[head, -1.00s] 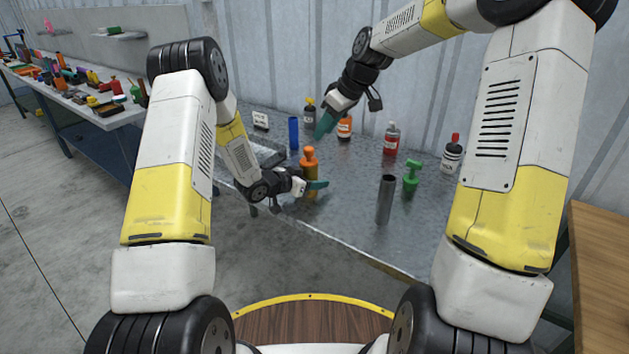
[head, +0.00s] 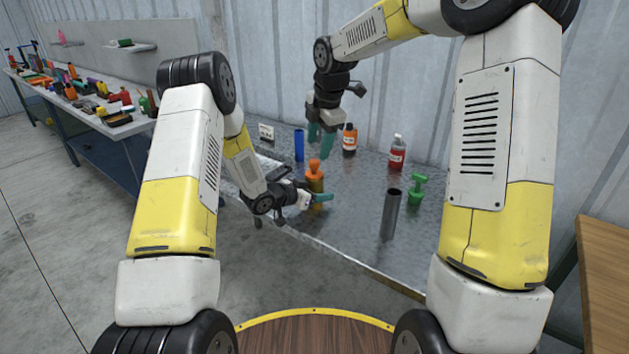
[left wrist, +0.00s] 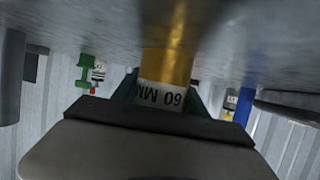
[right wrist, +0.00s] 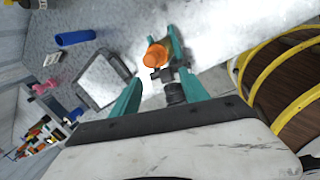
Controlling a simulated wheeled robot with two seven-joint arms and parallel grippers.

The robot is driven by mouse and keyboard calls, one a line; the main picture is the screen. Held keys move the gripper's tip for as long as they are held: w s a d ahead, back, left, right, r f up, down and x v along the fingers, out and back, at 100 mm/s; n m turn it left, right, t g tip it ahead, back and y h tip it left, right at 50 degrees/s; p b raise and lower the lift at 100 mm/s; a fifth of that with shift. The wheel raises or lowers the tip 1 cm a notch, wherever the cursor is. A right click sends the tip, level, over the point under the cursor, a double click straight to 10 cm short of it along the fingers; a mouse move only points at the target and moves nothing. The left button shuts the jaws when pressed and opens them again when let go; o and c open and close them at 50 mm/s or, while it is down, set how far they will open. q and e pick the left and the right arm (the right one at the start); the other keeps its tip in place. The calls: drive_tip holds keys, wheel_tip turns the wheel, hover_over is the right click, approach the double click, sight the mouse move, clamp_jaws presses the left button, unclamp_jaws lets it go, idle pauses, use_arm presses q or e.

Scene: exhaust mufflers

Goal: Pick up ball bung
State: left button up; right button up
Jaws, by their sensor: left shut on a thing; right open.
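An orange plug-shaped piece (head: 314,168), which looks like the ball bung, stands on top of a brass-coloured tube (head: 315,185). My left gripper (head: 319,198) is shut on this tube, low on its side. The left wrist view shows the tube with a white "60 MM" label (left wrist: 162,96) between the fingers. My right gripper (head: 320,142) is open and empty, pointing down above the orange piece. In the right wrist view the orange piece (right wrist: 156,56) lies beyond and between the open fingertips, with a gap. A similar green piece (head: 417,190) stands farther right.
A grey open pipe (head: 389,215) stands upright near the front edge. A blue tube (head: 299,145), an orange-labelled bottle (head: 349,140) and a red bottle (head: 397,152) stand behind on the metal table (head: 350,220). A cluttered bench (head: 125,125) is at the far left.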

sight(314, 161)
drive_tip(key=w+f+n, duration=0.1)
drive_tip(key=f+n, duration=0.2)
drive_tip(key=w+f+n+h, duration=0.1)
drive_tip(key=w+f+n, duration=0.1)
drive_tip(key=n, duration=0.1)
drive_tip(key=w+a+f+n+t+h, duration=0.1)
drive_tip(key=w+f+n, duration=0.1)
drive_tip(key=f+n, duration=0.1)
drive_tip(key=shift+a+f+n, duration=0.1)
drive_tip(key=shift+f+n, duration=0.2)
drive_tip(key=shift+n, duration=0.1)
clamp_jaws()
idle(0.4)
